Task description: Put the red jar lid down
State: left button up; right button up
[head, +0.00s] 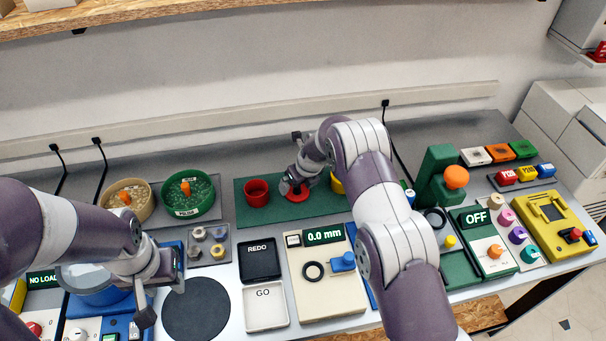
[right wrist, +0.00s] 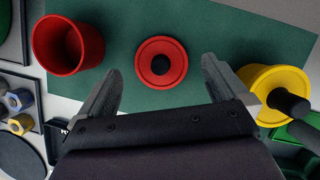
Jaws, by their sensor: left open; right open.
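The red jar lid (right wrist: 148,72), a round disc with a black knob, lies on the green mat (right wrist: 205,40) in the right wrist view. In the head view the lid (head: 295,194) is partly covered by my right gripper (head: 293,183). My right gripper (right wrist: 161,66) is open, its two fingers apart on either side of the lid's place in the picture, with nothing held. The red jar (right wrist: 68,45) stands open on the mat left of the lid; it also shows in the head view (head: 257,193). My left gripper (head: 160,296) is open and empty at lower left.
A yellow jar (right wrist: 272,88) stands right of the lid, close to my right finger. Two round bowls, one tan (head: 131,202) and one green (head: 190,195), stand left of the mat. A beige 0.0 mm gauge (head: 325,285) is in front. Bare mat surrounds the lid.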

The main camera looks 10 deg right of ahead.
jog(key=s+d+r+n+g, duration=0.1)
jog(key=s+d+r+n, duration=0.2)
jog(key=s+r+n, duration=1)
jog(key=s+d+r+n+g+h, duration=0.1)
jog(key=s+r+n, duration=0.1)
jog(key=s+n, duration=0.7)
jog(key=s+d+r+n, duration=0.1)
jog(key=s+n, duration=0.8)
jog(key=s, duration=0.3)
jog(key=shift+s+d+r+n+g+h+b, duration=0.15)
jog(key=shift+d+r+n+g+h+b, duration=0.2)
jog(key=shift+d+r+n+g+h, duration=0.05)
